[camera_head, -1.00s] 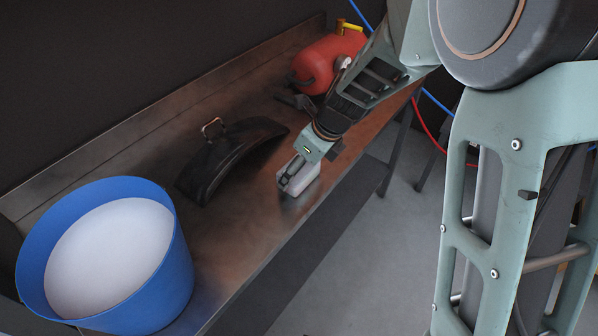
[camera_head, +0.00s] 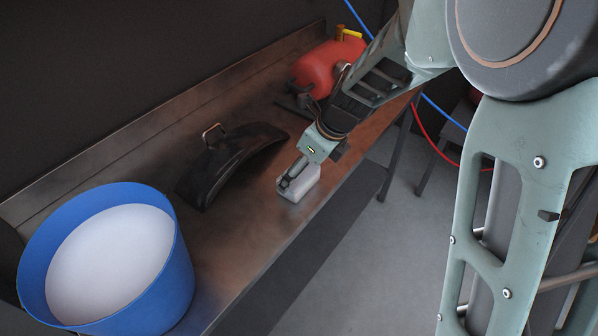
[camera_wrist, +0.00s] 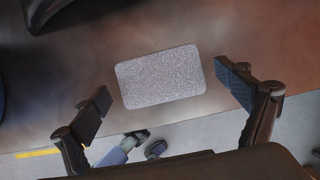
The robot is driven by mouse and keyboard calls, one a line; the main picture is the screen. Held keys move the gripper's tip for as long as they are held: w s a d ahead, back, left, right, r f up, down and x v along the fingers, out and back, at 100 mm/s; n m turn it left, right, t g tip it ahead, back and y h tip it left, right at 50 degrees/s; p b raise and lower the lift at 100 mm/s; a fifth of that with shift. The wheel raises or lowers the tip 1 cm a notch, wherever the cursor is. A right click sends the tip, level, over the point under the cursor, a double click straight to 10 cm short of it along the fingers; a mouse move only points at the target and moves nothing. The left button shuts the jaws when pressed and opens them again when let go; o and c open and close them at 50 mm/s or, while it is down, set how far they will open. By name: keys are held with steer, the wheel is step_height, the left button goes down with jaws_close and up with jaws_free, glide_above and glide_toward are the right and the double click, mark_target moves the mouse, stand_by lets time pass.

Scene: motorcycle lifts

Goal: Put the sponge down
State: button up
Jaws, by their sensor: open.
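The sponge (camera_wrist: 160,76) is a pale grey rounded block. In the wrist view it lies on the metal bench between the two fingers of my gripper (camera_wrist: 167,98), with a gap on each side. In the head view the sponge (camera_head: 305,184) sits near the bench's front edge. My gripper (camera_head: 290,182) is right above and beside it, fingers open. Part of the sponge is hidden behind the gripper in the head view.
The metal bench (camera_head: 235,232) carries a blue bucket (camera_head: 180,275) with white contents at the near left, a black curved part (camera_head: 225,165) in the middle, and a red tank (camera_head: 318,70) at the back. Bare bench lies between bucket and sponge.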

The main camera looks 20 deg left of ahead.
steer(key=p+v, duration=0.1)
steer(key=v, duration=0.9)
